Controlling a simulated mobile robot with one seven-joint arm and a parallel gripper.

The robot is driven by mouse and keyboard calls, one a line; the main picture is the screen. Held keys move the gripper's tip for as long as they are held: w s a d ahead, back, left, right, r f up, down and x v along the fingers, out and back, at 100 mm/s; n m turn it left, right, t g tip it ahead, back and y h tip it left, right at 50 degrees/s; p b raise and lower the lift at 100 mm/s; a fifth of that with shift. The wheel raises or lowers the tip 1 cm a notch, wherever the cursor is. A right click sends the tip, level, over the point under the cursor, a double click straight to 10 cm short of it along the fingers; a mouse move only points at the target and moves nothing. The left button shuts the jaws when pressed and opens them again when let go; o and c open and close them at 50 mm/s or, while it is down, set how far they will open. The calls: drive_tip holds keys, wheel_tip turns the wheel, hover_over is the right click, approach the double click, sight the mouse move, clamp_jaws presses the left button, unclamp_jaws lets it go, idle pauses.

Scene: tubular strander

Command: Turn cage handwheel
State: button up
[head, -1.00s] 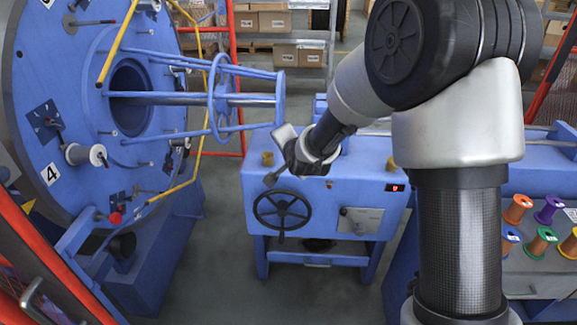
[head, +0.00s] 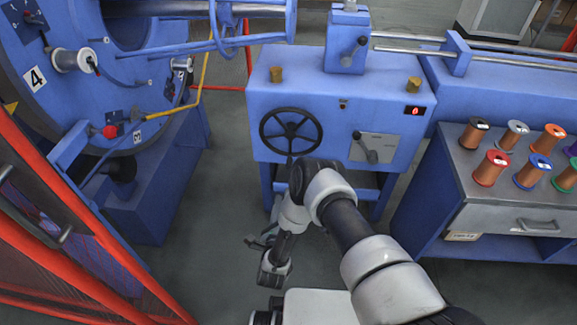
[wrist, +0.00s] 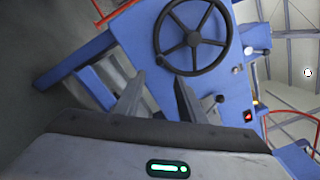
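The black cage handwheel (head: 290,131) is on the front of the blue machine housing (head: 360,95). It has a round rim, several spokes and a small handle at its lower edge. My gripper (head: 258,241) is low in front of the housing, below the wheel and apart from it. In the wrist view the handwheel (wrist: 193,39) is tilted, beyond the fingertips. The two fingers of my gripper (wrist: 160,78) stand apart there with nothing between them.
A bench (head: 470,195) with several coloured spools stands at right. The big blue disc (head: 45,100) and a red guard frame (head: 90,245) are at left. Grey floor (head: 215,215) lies clear between.

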sight(288, 167)
drive_tip(key=w+b, duration=0.1)
drive_tip(key=w, duration=0.4)
drive_tip(key=w+b, duration=0.1)
drive_tip(key=w, duration=0.5)
drive_tip(key=w+b, duration=0.2)
drive_tip(key=w, duration=0.4)
drive_tip(key=shift+d+r, duration=0.1)
drive_tip(key=shift+d, duration=0.15)
clamp_jaws()
